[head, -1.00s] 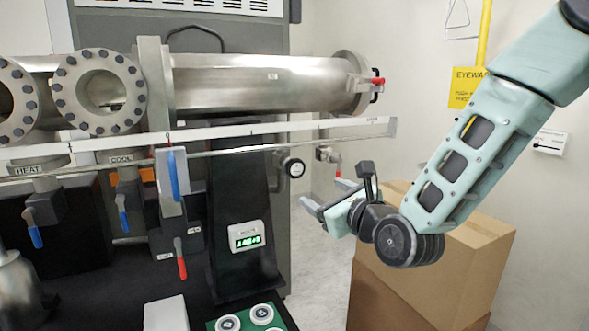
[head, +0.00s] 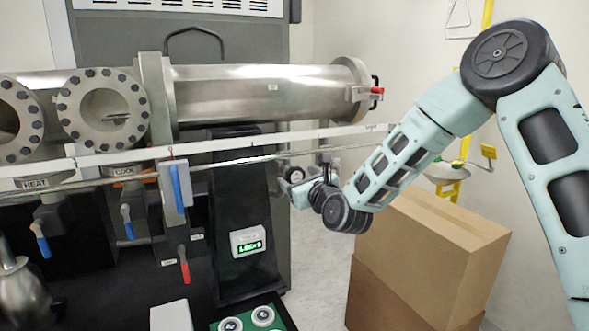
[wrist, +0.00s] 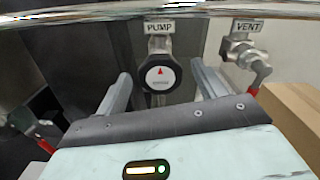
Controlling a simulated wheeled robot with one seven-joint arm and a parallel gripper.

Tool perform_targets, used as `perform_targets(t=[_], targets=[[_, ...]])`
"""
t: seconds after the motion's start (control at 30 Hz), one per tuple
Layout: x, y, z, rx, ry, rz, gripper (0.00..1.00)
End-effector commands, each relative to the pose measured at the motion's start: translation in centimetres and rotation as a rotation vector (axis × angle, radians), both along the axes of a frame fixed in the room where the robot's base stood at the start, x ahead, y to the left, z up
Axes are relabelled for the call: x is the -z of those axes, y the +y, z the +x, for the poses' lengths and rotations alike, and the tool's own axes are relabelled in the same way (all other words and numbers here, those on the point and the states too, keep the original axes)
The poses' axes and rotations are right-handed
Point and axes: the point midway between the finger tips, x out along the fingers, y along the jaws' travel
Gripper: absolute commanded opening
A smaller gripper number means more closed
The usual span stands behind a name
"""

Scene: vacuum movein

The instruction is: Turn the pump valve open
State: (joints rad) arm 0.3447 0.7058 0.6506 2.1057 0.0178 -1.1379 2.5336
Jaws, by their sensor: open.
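The pump valve (wrist: 160,75) is a round black knob with a white face and a small red pointer aimed up, under a PUMP label (wrist: 159,27) in the wrist view. In the head view the knob (head: 296,174) is partly hidden by my gripper. My gripper (wrist: 162,84) is open, with one finger on each side of the knob in the wrist view. I cannot tell whether the fingers reach level with the knob or touch it. In the head view my gripper (head: 290,188) is beside the dark machine panel, just below the long rail.
A vent valve (wrist: 242,50) with a red handle is right of the knob. A shiny rail (wrist: 160,8) crosses just above. Stacked cardboard boxes (head: 430,235) stand below my arm. Blue-handled valves (head: 127,222) and a red lever (head: 184,266) are at left.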

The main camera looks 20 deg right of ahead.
Motion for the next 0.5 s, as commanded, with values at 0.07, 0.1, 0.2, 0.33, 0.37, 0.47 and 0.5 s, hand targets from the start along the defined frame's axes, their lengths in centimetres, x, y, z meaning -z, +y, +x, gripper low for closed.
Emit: perform_targets(t=[0.07, 0.1, 0.2, 0.33, 0.37, 0.47, 0.5], targets=[[-0.2, 0.2, 1.1, 0.0, 0.0, 0.001, 0.7], [-0.2, 0.3, 1.6, -0.001, 0.001, 0.001, 0.7], [-0.1, 0.4, 2.3, -0.001, 0.0, 0.001, 0.7], [0.0, 0.5, 2.8, -0.001, 0.0, 0.0, 0.7], [0.0, 0.5, 2.8, -0.001, 0.0, -0.001, 0.7], [0.0, 0.5, 2.8, -0.001, 0.0, -0.001, 0.7], [0.0, 0.5, 2.8, -0.001, 0.0, 0.0, 0.7]])
